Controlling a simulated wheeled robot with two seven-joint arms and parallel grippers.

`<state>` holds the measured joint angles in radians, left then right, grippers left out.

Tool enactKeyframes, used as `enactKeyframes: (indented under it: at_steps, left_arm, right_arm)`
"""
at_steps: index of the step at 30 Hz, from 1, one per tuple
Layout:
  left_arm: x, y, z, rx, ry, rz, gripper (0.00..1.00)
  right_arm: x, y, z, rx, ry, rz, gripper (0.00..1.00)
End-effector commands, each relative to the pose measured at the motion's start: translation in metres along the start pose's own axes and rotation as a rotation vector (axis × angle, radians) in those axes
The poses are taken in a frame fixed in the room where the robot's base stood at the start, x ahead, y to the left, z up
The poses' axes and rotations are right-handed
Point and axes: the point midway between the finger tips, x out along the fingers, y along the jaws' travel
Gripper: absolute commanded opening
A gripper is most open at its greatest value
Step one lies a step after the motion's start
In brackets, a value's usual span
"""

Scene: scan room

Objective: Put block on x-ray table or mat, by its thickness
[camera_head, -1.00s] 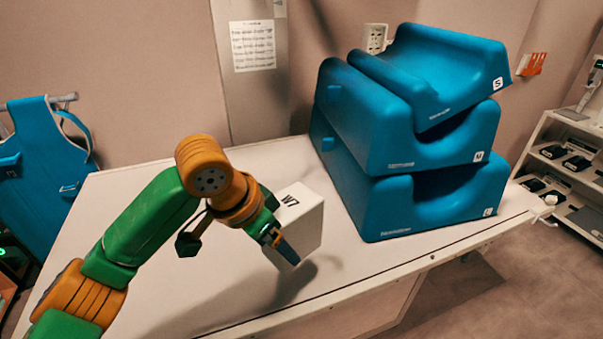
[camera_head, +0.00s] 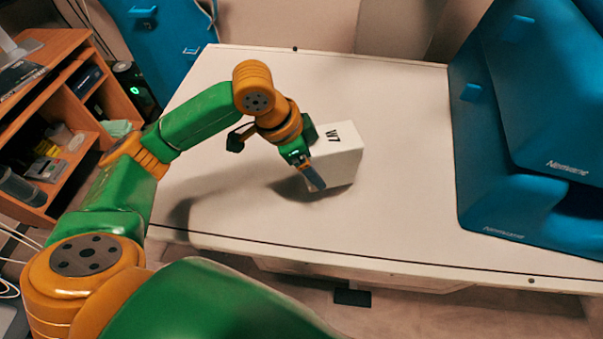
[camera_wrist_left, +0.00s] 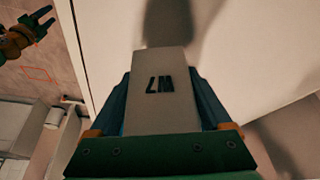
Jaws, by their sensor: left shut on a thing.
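The block (camera_head: 338,165) is white, with "W7" printed on its top. My left gripper (camera_head: 311,172) is shut on it, above the white table (camera_head: 400,210). A shadow lies on the table beside the block; I cannot tell whether its underside touches. In the left wrist view the block (camera_wrist_left: 160,105) sits between the two fingers of my left gripper (camera_wrist_left: 163,100), with the table (camera_wrist_left: 250,50) beyond. My right gripper (camera_wrist_left: 42,20) shows small at the upper left of that view, its fingers apart and empty. I see no mat for certain.
A blue apron (camera_head: 165,45) hangs behind the table's left end. A wooden shelf unit (camera_head: 65,130) stands at the left. The tabletop between block and cushions is clear.

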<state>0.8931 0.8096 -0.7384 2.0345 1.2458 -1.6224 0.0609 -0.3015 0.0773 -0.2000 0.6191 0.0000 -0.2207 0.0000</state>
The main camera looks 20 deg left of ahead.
Motion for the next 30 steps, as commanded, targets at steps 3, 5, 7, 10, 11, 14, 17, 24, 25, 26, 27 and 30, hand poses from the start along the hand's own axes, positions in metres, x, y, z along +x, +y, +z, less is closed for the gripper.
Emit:
enactKeyframes:
  at_steps: [3, 5, 7, 10, 11, 14, 17, 24, 25, 26, 27, 30]
  left_arm:
    - [0.01, -0.005, 0.018, -0.002, 0.002, -0.002, 0.0]
    - [0.013, -0.007, 0.024, -0.001, 0.002, -0.002, 0.0]
    - [0.019, -0.01, 0.034, -0.002, 0.0, -0.003, 0.0]
    - [0.036, -0.008, 0.04, 0.001, 0.002, 0.001, 0.0]
    - [0.039, -0.008, 0.041, 0.001, 0.002, 0.0, 0.0]
    - [0.045, -0.009, 0.043, 0.003, 0.004, -0.002, 0.0]
    - [0.045, -0.009, 0.043, 0.003, 0.005, -0.003, 0.0]
    - [0.047, -0.009, 0.044, 0.002, 0.002, -0.002, 1.0]
    - [0.047, -0.009, 0.044, 0.002, 0.002, -0.002, 1.0]
    - [0.047, -0.009, 0.044, 0.002, 0.002, -0.002, 1.0]
    - [0.047, -0.009, 0.044, 0.002, 0.002, -0.002, 1.0]
    - [0.047, -0.009, 0.043, 0.002, 0.002, -0.002, 1.0]
  right_arm:
    - [0.001, 0.0, -0.001, 0.0, 0.002, 0.0, 0.5]
    - [0.001, 0.0, -0.001, 0.0, 0.002, 0.0, 0.5]
    - [0.002, 0.0, -0.001, -0.001, 0.003, 0.001, 0.5]
    - [-0.002, 0.001, -0.001, -0.001, 0.003, 0.002, 0.5]
    - [-0.003, 0.002, -0.001, -0.001, 0.003, 0.002, 0.5]
    - [-0.003, 0.002, -0.001, -0.001, 0.003, 0.003, 0.5]
    - [-0.002, 0.002, -0.002, -0.001, 0.003, 0.003, 0.5]
    - [-0.002, 0.002, -0.002, -0.001, 0.003, 0.003, 0.5]
    - [-0.002, 0.002, -0.002, -0.001, 0.003, 0.003, 0.5]
    - [-0.002, 0.002, -0.002, -0.001, 0.003, 0.003, 0.5]
    - [-0.002, 0.002, -0.002, -0.001, 0.003, 0.003, 0.5]
    - [-0.002, 0.002, -0.002, -0.001, 0.003, 0.003, 0.5]
